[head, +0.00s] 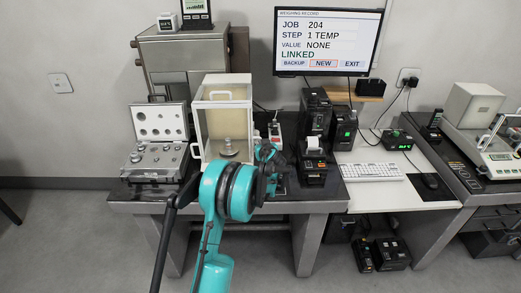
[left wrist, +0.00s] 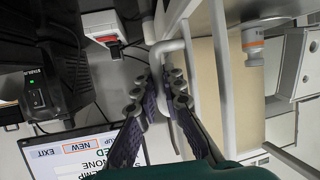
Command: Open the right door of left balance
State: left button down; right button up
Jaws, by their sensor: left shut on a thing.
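The left balance (head: 226,79) is a clear box with a white frame on the dark left table. A metal weight stands on its pan (head: 229,148). My left gripper (head: 268,152) is at the box's right side, its fingers partly hidden by my teal arm. In the left wrist view its fingers (left wrist: 163,98) close from both sides on the white handle (left wrist: 169,46) of the right door (left wrist: 222,70). Whether that door stands ajar I cannot tell. My right gripper is not in view.
An open case of weights (head: 160,122) stands left of the balance. A printer (head: 313,160) and black devices (head: 316,112) stand close on the right. A monitor (head: 328,42) hangs behind. A keyboard (head: 371,171) lies on the white desk.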

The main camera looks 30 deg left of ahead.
pick_arm(q)
jog(key=w+a, duration=0.5)
jog(key=w, duration=0.4)
jog(key=shift+w+a+p, duration=0.15)
jog(key=shift+a+p, duration=0.2)
jog(key=shift+p, duration=0.05)
jog(key=c, duration=1.9)
grip_release()
jog(key=v, duration=1.2)
